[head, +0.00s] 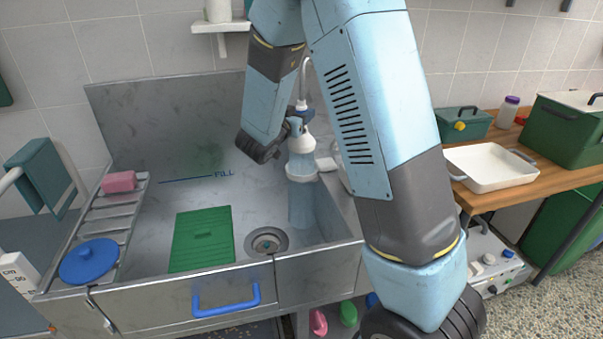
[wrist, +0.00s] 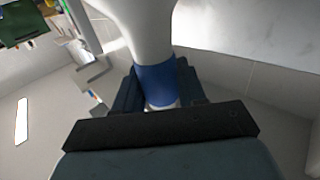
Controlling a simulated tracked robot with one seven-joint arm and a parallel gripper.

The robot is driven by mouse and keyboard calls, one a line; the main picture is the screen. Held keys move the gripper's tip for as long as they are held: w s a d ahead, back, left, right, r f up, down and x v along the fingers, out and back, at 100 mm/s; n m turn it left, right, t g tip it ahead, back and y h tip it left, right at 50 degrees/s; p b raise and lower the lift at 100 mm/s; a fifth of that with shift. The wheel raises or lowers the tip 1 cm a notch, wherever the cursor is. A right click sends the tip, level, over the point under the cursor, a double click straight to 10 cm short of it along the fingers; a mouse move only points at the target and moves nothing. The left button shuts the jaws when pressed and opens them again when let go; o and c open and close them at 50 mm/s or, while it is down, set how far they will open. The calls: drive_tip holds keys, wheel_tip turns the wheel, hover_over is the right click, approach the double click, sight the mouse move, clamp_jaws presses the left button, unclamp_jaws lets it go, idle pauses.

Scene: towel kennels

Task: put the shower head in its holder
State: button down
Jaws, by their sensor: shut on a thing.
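The shower head (head: 300,144) is white with a blue band. It hangs roughly upright over the right part of the steel sink (head: 130,226), with a pale hose (head: 304,78) rising above it. My gripper (head: 289,130) reaches it from the left and is shut on it. In the wrist view, my gripper (wrist: 157,88) holds the blue band, and the white body of the shower head (wrist: 145,28) widens beyond it. A pale blue column (head: 301,207) with a white ring shows below the head; I cannot tell what it is. I cannot clearly make out the holder; my arm covers part of the wall.
A green mat (head: 202,241) and a drain (head: 266,241) lie in the sink. A rack (head: 104,226) at left carries a pink sponge (head: 119,182) and a blue lid (head: 89,261). A wall shelf (head: 219,28) is above. A white tray (head: 490,168) and green boxes stand at right.

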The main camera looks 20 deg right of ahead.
sight(302, 140)
drive_tip(key=shift+f, duration=0.15)
drive_tip(key=shift+f, duration=1.4)
drive_tip(key=shift+f, duration=1)
drive_tip(key=shift+f, duration=1)
drive_tip(key=shift+f, duration=0.8)
drive_tip(key=c, duration=0.6)
unclamp_jaws()
